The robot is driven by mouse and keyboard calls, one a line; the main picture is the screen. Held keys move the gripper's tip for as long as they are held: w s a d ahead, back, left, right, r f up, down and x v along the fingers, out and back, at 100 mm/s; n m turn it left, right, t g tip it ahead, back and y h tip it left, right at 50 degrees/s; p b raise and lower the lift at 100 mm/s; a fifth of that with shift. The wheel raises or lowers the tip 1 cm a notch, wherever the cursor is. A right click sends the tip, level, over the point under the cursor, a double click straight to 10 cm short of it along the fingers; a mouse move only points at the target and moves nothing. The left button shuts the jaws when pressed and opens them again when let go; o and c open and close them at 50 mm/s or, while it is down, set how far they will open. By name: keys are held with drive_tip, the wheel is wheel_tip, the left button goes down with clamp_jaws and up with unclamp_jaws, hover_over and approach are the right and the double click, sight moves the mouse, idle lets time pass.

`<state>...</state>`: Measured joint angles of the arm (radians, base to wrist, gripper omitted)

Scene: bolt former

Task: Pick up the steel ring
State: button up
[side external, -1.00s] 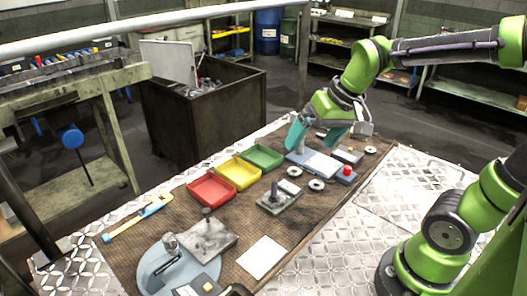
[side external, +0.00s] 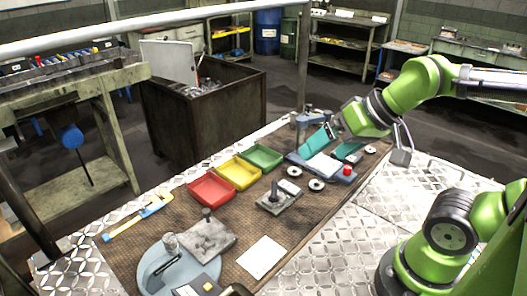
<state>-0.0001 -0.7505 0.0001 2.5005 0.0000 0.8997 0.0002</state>
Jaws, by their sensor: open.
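Flat steel rings lie on the brown mat. One steel ring (side external: 316,184) lies in front of the blue-grey press base, another (side external: 294,171) lies just behind and left of it, and a third (side external: 370,149) lies right of the base. I cannot tell which one the task names. My gripper (side external: 333,150) is open, with its teal fingers spread apart and tilted over the press base (side external: 338,178). I see nothing between the fingers. The gripper hides part of the press and whatever lies behind it.
A red button (side external: 347,170) sits on the base's near end. Red (side external: 212,190), yellow (side external: 239,173) and green (side external: 262,158) trays line the mat's left side. A grey block with a post (side external: 279,198) stands in front of the rings. A white paper (side external: 262,257) lies nearer.

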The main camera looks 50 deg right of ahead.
idle(0.3)
drive_tip(key=c, duration=0.8)
drive_tip(key=n+g+h, duration=0.2)
drive_tip(key=n+g, duration=0.3)
drive_tip(key=g, duration=0.2)
hover_over(297, 173)
wheel_tip(297, 173, down, 7)
wheel_tip(297, 173, down, 11)
drive_tip(key=shift+w+d+f, duration=0.1)
drive_tip(key=shift+d+f, duration=0.05)
drive_tip(key=shift+f, duration=0.05)
drive_tip(key=shift+w+f, duration=0.2)
drive_tip(key=shift+f, duration=0.7)
drive_tip(key=shift+w+f, duration=0.15)
drive_tip(key=shift+f, duration=0.75)
drive_tip(key=shift+w+f, duration=0.2)
drive_tip(key=shift+f, duration=0.7)
